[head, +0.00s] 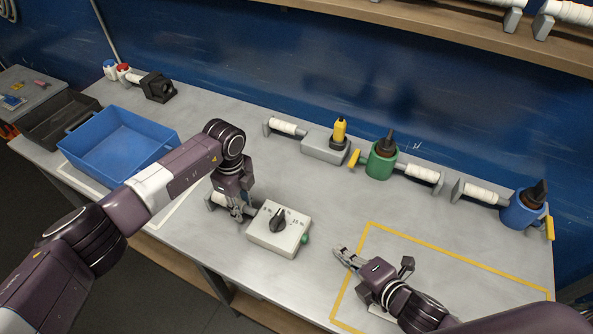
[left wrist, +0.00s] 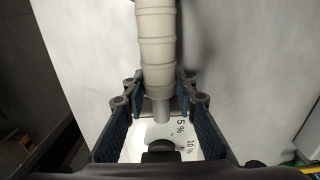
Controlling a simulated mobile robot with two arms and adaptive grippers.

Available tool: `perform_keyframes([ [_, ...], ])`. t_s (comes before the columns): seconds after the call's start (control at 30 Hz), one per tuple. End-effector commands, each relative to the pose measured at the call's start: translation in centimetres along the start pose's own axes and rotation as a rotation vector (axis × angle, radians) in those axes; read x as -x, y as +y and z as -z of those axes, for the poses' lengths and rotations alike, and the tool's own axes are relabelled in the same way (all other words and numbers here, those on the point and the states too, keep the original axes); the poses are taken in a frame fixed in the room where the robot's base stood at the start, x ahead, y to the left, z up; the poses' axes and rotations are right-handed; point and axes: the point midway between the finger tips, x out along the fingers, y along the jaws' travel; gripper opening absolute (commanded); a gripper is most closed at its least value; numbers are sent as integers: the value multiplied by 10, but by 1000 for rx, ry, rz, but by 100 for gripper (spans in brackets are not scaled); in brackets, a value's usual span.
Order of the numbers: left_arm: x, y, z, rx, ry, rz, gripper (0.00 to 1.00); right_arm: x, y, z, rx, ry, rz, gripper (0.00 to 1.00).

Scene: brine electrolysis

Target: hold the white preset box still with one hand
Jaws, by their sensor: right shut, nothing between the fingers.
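The white preset box (head: 268,238) sits on the grey table, with a black knob on top and a white ribbed handle (head: 216,200) at its left. My left gripper (head: 238,214) points down at the handle, beside the box's left edge. In the left wrist view its fingers (left wrist: 158,88) are apart, one on each side of the ribbed handle (left wrist: 156,45) and its grey stem; I see no clear contact. Part of the white box (left wrist: 140,140), with 5% and 10% marks, shows between them. My right gripper (head: 345,257) is shut and empty, low over the table right of the box.
A yellow outline (head: 450,255) marks the table at right. A blue bin (head: 118,150) stands at left. Along the back are a grey holder (head: 323,148) with a yellow item, a green holder (head: 381,162) and a blue holder (head: 520,212). A green button (head: 305,239) is at the box's right side.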

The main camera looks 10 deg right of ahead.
Motion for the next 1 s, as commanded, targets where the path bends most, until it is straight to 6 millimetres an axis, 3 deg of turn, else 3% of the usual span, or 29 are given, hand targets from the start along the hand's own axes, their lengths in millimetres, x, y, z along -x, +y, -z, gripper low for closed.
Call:
perform_keyframes([
  [0.13, 0, 0, 0, 0, 0, 0, 43, 0, 0, 0, 0, 0, 0, 0],
  [0.47, 4, 0, 0, 0, 0, 1, 43, 0, 0, 0, 0, 0, 0, 0],
  [0.57, 15, -1, -1, 0, -1, 2, 43, 0, 0, 0, 0, 0, 0, 0],
  [1.0, 102, -1, 0, -1, -1, 2, 43, 0, 0, 0, 0, 0, 0, 0],
])
